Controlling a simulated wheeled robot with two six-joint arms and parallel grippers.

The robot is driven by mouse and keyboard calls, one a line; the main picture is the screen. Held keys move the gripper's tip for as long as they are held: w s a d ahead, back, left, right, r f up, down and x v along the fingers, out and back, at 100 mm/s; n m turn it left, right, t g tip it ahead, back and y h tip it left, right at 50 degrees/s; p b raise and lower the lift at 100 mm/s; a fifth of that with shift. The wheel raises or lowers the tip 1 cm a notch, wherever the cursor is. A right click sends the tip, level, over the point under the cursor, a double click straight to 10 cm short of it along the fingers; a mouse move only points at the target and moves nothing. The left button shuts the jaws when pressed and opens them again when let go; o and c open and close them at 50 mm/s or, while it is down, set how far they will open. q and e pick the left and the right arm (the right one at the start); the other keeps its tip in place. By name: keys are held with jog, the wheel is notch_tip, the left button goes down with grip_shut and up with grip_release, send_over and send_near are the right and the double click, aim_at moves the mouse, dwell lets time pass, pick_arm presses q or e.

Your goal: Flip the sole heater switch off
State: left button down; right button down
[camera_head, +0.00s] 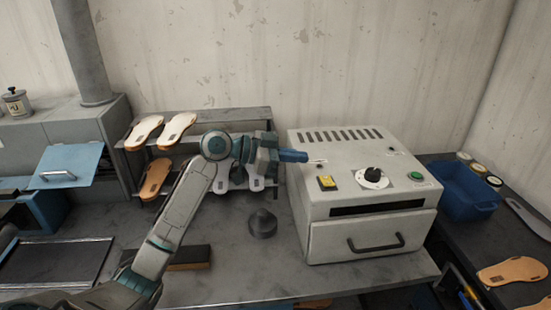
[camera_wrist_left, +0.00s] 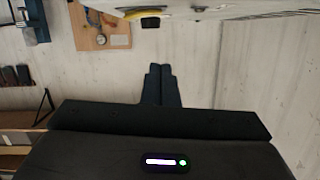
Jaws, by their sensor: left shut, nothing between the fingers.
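The sole heater (camera_head: 325,215) is a white box on the bench with a vented sloped top and a front drawer. In the left wrist view the fingers (camera_wrist_left: 161,72) are together and empty. My right gripper is not in view.
A rack (camera_head: 213,117) with several sandal soles stands behind my left arm. A dark round knob-like object (camera_head: 262,222) sits on the bench left of the heater. A blue bin (camera_head: 465,190) and tan soles (camera_head: 514,271) are at the right.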

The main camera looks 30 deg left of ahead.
pick_arm(q)
jog(key=b+v, duration=0.2)
jog(key=v, duration=0.3)
jog(key=shift+w+r, duration=0.1)
jog(key=shift+w, duration=0.05)
dwell(0.5)
